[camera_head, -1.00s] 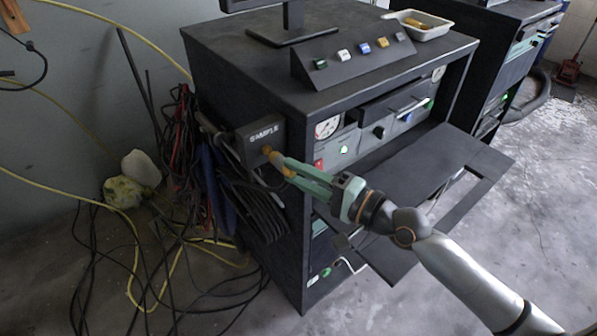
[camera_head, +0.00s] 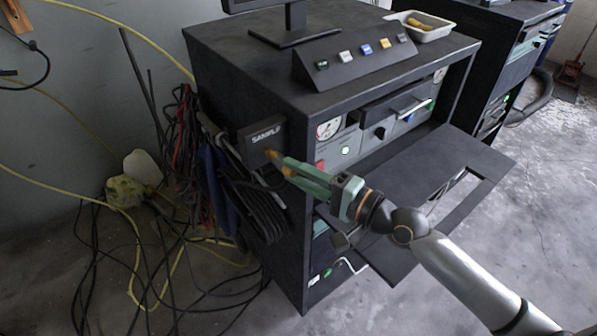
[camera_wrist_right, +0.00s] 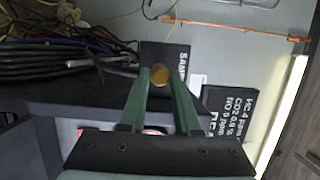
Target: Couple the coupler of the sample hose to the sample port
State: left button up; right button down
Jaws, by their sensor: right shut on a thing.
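The dark box marked SAMPLE (camera_head: 262,135) sits on the left side of the black cabinet. A brass coupler (camera_head: 271,154) shows at the tip of my right gripper (camera_head: 281,164), against or just in front of the lower part of the box's face. In the right wrist view the round brass end (camera_wrist_right: 160,75) lies between the green fingertips, with the SAMPLE box (camera_wrist_right: 176,57) right behind it. My right gripper is shut on the coupler. The port itself is hidden behind the coupler, so I cannot tell whether they are joined. My left gripper is not in view.
Black hoses (camera_head: 258,205) hang on the cabinet's left side beside the box. An open flap (camera_head: 420,185) sticks out in front, under my right arm. A sloped button panel (camera_head: 355,58) and a white tray (camera_head: 422,25) stand on top.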

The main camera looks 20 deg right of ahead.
jog(key=shift+w+a, duration=0.2)
jog(key=shift+w, duration=0.4)
dwell(0.6)
jog(key=c, duration=0.5)
grip_release()
jog(key=shift+c, duration=0.2)
jog(key=b+v, duration=0.5)
jog(key=v, duration=0.7)
jog(key=shift+s+d+b, duration=0.15)
jog(key=shift+s+b, duration=0.05)
jog(key=shift+b, duration=0.2)
